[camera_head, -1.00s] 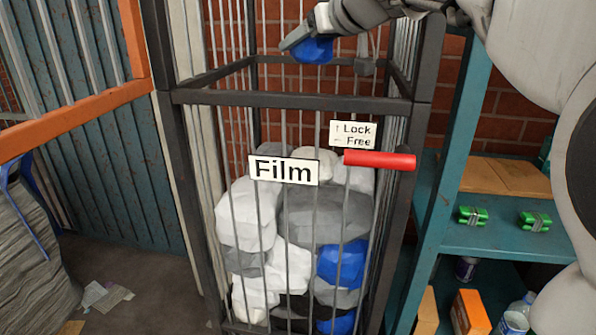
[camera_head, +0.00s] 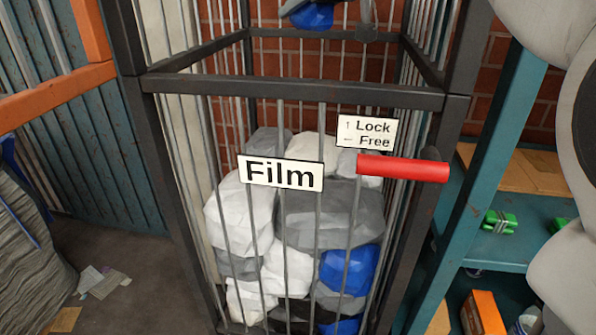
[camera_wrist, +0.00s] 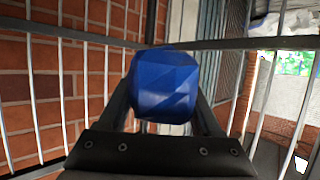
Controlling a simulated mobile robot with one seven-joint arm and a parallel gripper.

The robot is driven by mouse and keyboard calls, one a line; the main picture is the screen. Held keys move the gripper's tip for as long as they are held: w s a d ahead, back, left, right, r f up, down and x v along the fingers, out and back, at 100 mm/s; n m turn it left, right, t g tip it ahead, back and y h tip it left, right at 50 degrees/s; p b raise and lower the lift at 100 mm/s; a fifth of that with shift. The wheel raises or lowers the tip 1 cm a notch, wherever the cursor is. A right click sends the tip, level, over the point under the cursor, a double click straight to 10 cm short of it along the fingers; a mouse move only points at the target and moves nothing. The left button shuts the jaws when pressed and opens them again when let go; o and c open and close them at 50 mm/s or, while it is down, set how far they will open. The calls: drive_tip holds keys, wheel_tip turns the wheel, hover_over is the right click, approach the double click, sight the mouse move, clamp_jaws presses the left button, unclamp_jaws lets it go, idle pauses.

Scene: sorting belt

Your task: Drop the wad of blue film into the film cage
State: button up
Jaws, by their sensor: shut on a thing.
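The wad of blue film (camera_wrist: 165,86) is a faceted blue lump between my gripper's fingers in the wrist view. It also shows at the top edge of the head view (camera_head: 312,17). My gripper (camera_wrist: 163,108) is shut on it, and most of the arm is cut off in the head view. The film cage (camera_head: 300,96) is a dark frame with thin bars and a "Film" sign (camera_head: 281,173). White, grey and blue wads fill its lower part. The held wad appears above the heap, with cage bars around it in the wrist view.
A red handle (camera_head: 402,168) sits on the cage front below a "Lock / Free" sign (camera_head: 366,132). A teal shelf (camera_head: 490,250) with green packs stands at the right. An orange frame (camera_head: 60,95) and a grey bag (camera_head: 30,245) are at the left.

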wheel_tip(320, 180, down, 6)
drive_tip(key=b, duration=0.3)
drive_tip(key=shift+r, duration=0.1)
drive_tip(key=o, duration=1.4)
drive_tip(key=shift+c, duration=0.2)
